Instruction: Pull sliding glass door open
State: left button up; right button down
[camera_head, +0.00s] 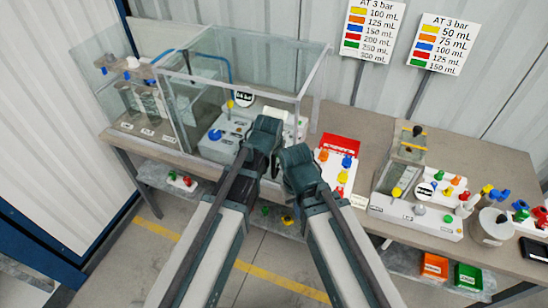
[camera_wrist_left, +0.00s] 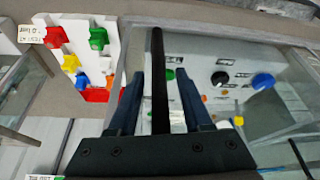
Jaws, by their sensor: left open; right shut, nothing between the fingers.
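The glass enclosure (camera_head: 275,84) stands on the bench at the left, with clear panes in a grey frame. Its glass front also shows in the left wrist view (camera_wrist_left: 285,75). My left gripper (camera_head: 266,126) is at the enclosure's front right side. In the left wrist view its open fingers (camera_wrist_left: 158,76) stand either side of a dark upright bar (camera_wrist_left: 157,50), which looks like the door handle. Contact with the bar cannot be told. My right gripper (camera_head: 296,155) is shut and empty, just right of the left one. The grippers hide part of the enclosure's front.
A white board with coloured knobs (camera_head: 342,172) is right of the enclosure. A second pump unit (camera_head: 415,195) and several coloured parts are farther right. Two sign boards (camera_head: 370,28) stand behind. Orange and green bins (camera_head: 434,266) are below the bench.

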pick_arm(q)
jog(key=p+v, duration=1.2)
jog(key=v, duration=0.1)
jog(key=shift+s+r+p, duration=0.15)
jog(key=shift+r+p, duration=0.2)
jog(key=shift+p, duration=0.05)
jog(key=shift+f, duration=0.1)
jog(key=s+a+f+m+g+y+b, duration=0.1)
jog(key=s+f+g+b, duration=0.1)
jog(key=s+f+b, duration=0.4)
jog(key=s+a+f+m+g+y+b, duration=0.1)
jog(key=s+a+f+g+b, duration=0.1)
jog(key=s+f+b, duration=0.5)
notch_tip(320, 180, down, 7)
jog(key=b, duration=0.5)
jog(key=shift+s+a+g+b, duration=0.2)
jog(key=shift+a+g+b, duration=0.1)
jog(key=shift+g+b, duration=0.1)
